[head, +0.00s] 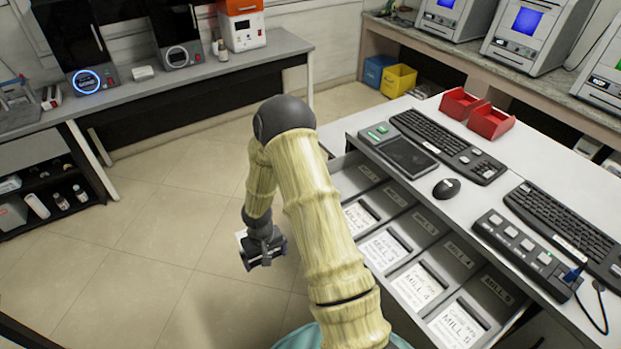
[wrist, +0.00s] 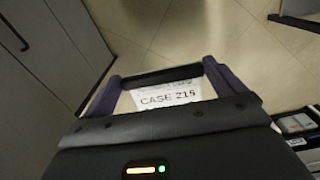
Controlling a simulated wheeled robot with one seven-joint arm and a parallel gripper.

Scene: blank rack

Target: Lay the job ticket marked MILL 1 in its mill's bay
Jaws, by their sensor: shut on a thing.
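My gripper (head: 264,250) hangs over the floor, left of the open drawer of bays (head: 350,180). In the wrist view my gripper (wrist: 160,76) is shut on a white ticket (wrist: 165,95) with a dark bar across it. The ticket reads "CASE 215"; no mill marking on it can be read. In the head view only a white sliver of it shows. The drawer's bays carry grey labels and white cards; MILL 3 (head: 386,248), MILL 4 (head: 417,285) and MILL 5 (head: 459,324) can be read. My arm hides part of the drawer, and I cannot read a MILL 1 label.
Above the drawer, the desk (head: 475,205) holds keyboards, a mouse (head: 446,188), a tablet (head: 407,156), a button box (head: 525,250) and red trays (head: 490,121). A bench with machines (head: 180,82) stands at the back left. Floor around my gripper is clear.

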